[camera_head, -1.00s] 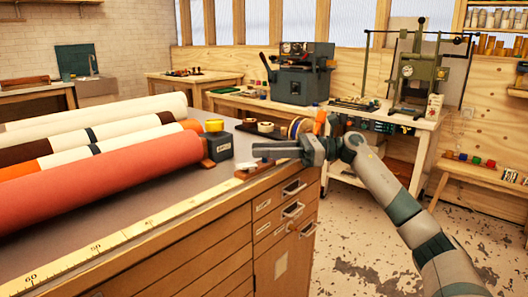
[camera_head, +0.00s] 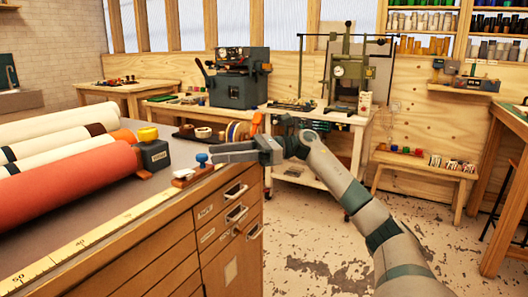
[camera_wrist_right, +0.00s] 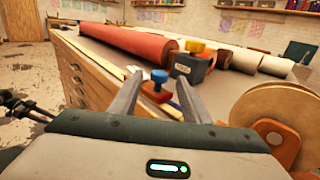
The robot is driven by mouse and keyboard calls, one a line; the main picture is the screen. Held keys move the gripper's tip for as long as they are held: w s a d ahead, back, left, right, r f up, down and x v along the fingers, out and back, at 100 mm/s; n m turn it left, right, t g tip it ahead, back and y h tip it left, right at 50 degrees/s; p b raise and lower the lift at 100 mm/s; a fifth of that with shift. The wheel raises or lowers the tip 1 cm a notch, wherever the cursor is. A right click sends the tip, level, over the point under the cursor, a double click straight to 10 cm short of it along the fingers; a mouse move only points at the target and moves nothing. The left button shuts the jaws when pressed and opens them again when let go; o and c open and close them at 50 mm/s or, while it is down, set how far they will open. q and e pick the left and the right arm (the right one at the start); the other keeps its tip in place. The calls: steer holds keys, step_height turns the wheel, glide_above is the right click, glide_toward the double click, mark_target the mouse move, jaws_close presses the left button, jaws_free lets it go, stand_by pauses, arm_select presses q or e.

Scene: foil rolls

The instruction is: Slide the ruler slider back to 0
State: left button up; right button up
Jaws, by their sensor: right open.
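The ruler (camera_head: 95,237) is a yellow strip with black marks along the front edge of the cabinet top. The slider is a small wooden block (camera_head: 184,178) with a pale plate and a blue knob (camera_head: 202,158), near the ruler's far right end. In the right wrist view the blue knob (camera_wrist_right: 160,76) shows between the fingers, in front of their tips. My right gripper (camera_head: 213,153) is open and empty, just right of the knob in the head view; it also shows in the right wrist view (camera_wrist_right: 159,84). My left gripper is not in view.
Rolls, the nearest a red one (camera_head: 70,180), lie on the cabinet top behind the ruler. A dark block with a yellow top (camera_head: 153,152) stands by the red roll's end. A wooden spool (camera_wrist_right: 285,115) is close at the right in the wrist view. Floor is clear right of the cabinet.

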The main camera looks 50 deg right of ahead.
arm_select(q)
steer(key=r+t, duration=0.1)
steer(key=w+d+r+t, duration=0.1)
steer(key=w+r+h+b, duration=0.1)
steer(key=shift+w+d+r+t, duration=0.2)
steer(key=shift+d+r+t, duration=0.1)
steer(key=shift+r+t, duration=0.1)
arm_select(e)
steer(key=v, duration=1.2)
steer(key=shift+w, duration=0.1)
